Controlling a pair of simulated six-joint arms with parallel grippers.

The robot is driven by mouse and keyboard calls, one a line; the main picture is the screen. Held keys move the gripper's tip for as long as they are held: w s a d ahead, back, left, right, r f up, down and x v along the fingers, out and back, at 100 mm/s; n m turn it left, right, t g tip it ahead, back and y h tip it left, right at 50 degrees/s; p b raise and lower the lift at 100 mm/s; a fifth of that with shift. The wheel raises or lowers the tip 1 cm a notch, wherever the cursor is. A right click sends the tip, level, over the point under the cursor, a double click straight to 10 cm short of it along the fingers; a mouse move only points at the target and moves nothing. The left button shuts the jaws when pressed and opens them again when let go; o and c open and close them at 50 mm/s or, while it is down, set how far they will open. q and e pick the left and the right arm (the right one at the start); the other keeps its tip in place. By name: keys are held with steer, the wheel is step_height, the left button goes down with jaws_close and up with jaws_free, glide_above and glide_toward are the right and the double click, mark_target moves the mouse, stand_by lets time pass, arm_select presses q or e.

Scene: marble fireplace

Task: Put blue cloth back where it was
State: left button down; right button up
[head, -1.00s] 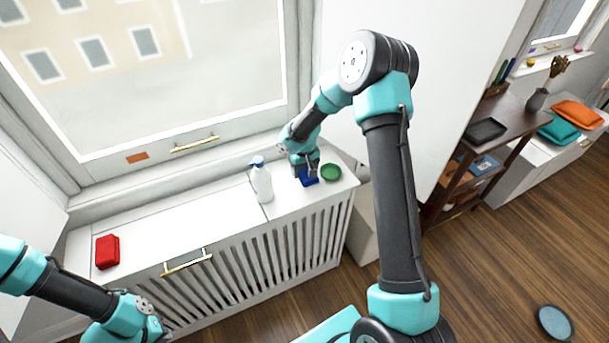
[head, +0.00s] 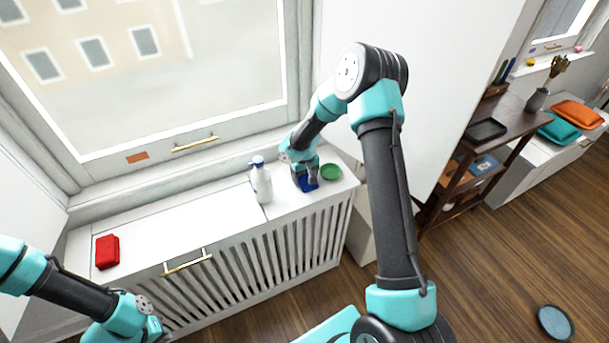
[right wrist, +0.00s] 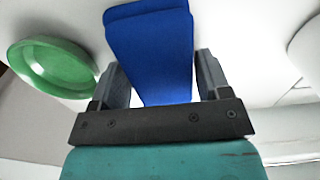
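The blue cloth (head: 309,186) lies on the white radiator cover near its right end, partly hidden by my right gripper in the head view. In the right wrist view the cloth (right wrist: 152,50) is a flat, folded blue piece running between the fingers. My right gripper (right wrist: 162,82) is open, with a finger on each side of the cloth and small gaps beside it. My left arm's wrist (head: 128,318) is at the lower left, and its fingers cannot be made out.
A green dish (head: 331,172) sits just right of the cloth; it also shows in the right wrist view (right wrist: 50,68). A white spray bottle (head: 261,183) with a blue top stands to the left. A red folded cloth (head: 107,251) lies at the far left. The cover's middle (head: 190,225) is clear.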

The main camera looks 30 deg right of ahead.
steer(key=o, duration=0.4)
steer(key=shift+r, duration=0.1)
step_height(320, 180, up, 12)
stand_by(0.6)
stand_by(0.4)
